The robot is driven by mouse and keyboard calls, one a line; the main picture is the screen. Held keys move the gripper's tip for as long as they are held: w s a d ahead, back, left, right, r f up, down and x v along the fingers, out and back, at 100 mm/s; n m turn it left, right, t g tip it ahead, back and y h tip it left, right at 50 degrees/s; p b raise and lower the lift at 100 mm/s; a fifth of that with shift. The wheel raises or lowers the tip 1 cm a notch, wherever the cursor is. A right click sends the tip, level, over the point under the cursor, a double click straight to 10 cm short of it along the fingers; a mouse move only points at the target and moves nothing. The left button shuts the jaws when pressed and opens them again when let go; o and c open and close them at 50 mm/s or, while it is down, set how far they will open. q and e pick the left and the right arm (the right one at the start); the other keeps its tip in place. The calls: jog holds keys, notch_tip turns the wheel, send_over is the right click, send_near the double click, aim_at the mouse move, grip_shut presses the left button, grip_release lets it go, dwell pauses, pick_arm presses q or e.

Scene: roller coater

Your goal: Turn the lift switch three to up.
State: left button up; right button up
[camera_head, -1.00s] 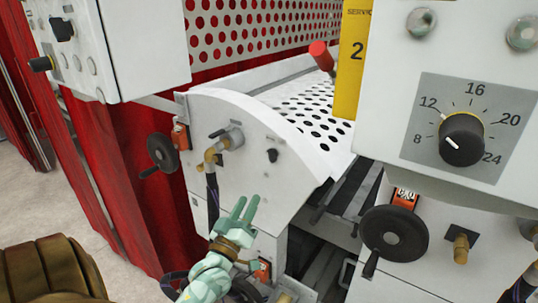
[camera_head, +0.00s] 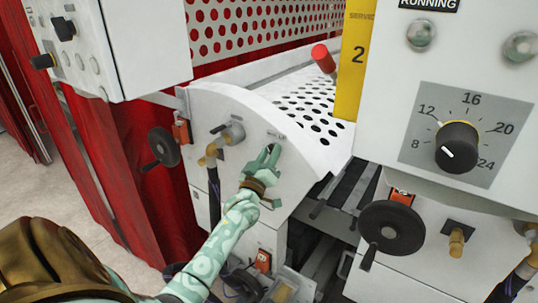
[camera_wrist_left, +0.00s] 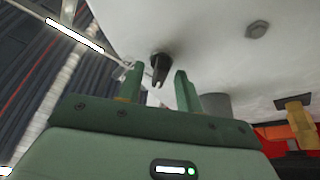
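The lift switch three is a small black knob (camera_wrist_left: 160,67) on the white side panel (camera_head: 240,115); in the wrist view it points toward the gripper's palm. My left gripper (camera_head: 268,154) is at this panel, with its green fingers open, one on each side of the knob. In the left wrist view the gripper (camera_wrist_left: 158,75) shows a gap between each finger and the knob, and no clear contact. In the head view the fingers mostly hide the knob, so its exact turn is hard to read there. My right gripper is not in view.
A brass valve with a hose (camera_head: 215,148) and a black handwheel (camera_head: 164,147) are left of my gripper. Another handwheel (camera_head: 392,230) and a large dial (camera_head: 458,147) are on the right. A perforated white plate (camera_head: 310,105) lies behind the panel.

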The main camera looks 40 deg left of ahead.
pick_arm(q)
grip_shut()
